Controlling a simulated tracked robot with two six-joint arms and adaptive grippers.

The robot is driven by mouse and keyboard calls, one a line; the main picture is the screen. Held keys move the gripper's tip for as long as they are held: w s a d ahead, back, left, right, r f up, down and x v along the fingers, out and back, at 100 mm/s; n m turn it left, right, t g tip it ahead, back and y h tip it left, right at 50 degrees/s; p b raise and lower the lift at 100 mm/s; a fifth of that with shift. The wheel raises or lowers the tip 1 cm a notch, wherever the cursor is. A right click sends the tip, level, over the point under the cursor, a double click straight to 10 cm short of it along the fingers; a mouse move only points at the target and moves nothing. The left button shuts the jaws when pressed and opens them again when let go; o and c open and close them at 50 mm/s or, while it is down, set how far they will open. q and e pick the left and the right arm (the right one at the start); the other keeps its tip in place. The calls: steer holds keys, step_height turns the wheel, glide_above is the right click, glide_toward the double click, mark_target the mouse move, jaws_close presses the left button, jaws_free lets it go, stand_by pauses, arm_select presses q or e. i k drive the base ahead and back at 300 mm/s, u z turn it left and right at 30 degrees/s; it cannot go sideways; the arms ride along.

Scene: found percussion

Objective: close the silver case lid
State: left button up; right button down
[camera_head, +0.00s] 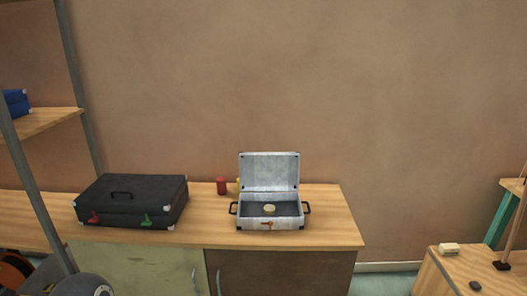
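The silver case (268,223) sits on the wooden top of the cabinet, right of centre. Its lid (269,172) stands open, raised upright at the back with its inside facing me. A small round cream-coloured thing (269,209) lies on the dark lining inside the case. A dark handle shows at each side of the case, and a small orange-brown latch or tag (267,226) is on its front. Neither of my grippers is in view.
A closed black case (131,202) with red and green latches lies left on the same worktop (325,222). A red cylinder (221,185) and a partly hidden yellow thing stand behind. A shelf post rises at left. A lower wooden surface (450,276) is at right.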

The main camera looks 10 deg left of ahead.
mark_target(259, 172)
steer(key=u, duration=0.6)
steer(key=i, duration=1)
steer(key=u, duration=0.05)
